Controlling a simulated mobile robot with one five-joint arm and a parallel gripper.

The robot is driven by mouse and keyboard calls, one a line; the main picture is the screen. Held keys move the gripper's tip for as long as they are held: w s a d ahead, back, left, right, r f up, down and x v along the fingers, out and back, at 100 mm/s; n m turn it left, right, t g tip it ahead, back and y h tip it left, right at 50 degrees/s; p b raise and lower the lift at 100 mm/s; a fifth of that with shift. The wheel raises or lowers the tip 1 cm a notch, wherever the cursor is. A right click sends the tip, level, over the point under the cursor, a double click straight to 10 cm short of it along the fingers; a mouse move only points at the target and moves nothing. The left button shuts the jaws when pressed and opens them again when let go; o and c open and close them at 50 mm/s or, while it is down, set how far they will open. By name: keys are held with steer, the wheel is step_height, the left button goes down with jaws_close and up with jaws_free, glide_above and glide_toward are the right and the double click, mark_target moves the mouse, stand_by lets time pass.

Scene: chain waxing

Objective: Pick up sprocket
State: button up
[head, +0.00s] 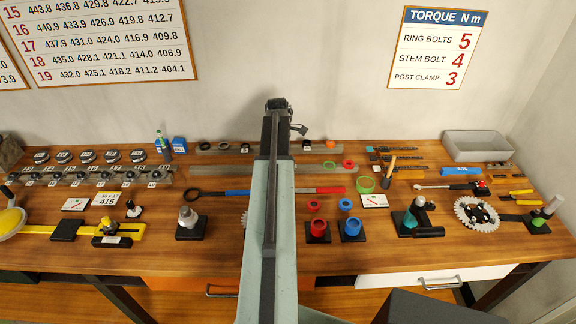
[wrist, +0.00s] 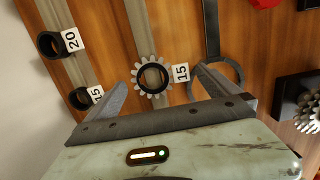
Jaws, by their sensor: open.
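In the wrist view, a silver toothed sprocket (wrist: 139,76) with a black ring at its centre lies at a grey bar, beside a "15" label. My gripper (wrist: 162,78) is open. Its fingertips show on either side of this sprocket, with gaps; I cannot tell how far above it they are. In the head view my arm hides this spot. Another sprocket (wrist: 304,112) on a black block is at the right edge of the wrist view; part of it shows left of my arm in the head view (head: 244,217).
Black rings labelled 20 (wrist: 50,45) and 15 (wrist: 81,98) sit on the bar nearer the wall. A dark tool with a round end (wrist: 238,80) lies beside the right finger. A large chainring (head: 465,207) and a grey tray (head: 478,157) are at the bench's right.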

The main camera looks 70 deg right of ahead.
steer(key=c, duration=1.3)
steer(key=shift+r+p, duration=0.55)
steer(key=shift+r, duration=0.05)
step_height(320, 180, up, 3)
steer(key=p, duration=0.3)
steer(key=shift+r, duration=0.2)
steer(key=s+a, duration=0.2)
steer(key=a, duration=0.3)
steer(key=s+a+p, duration=0.1)
steer(key=s+a, duration=0.1)
steer(key=a, duration=0.3)
steer(key=s+a, duration=0.2)
steer(key=a, duration=0.3)
steer(key=shift+r, duration=0.4)
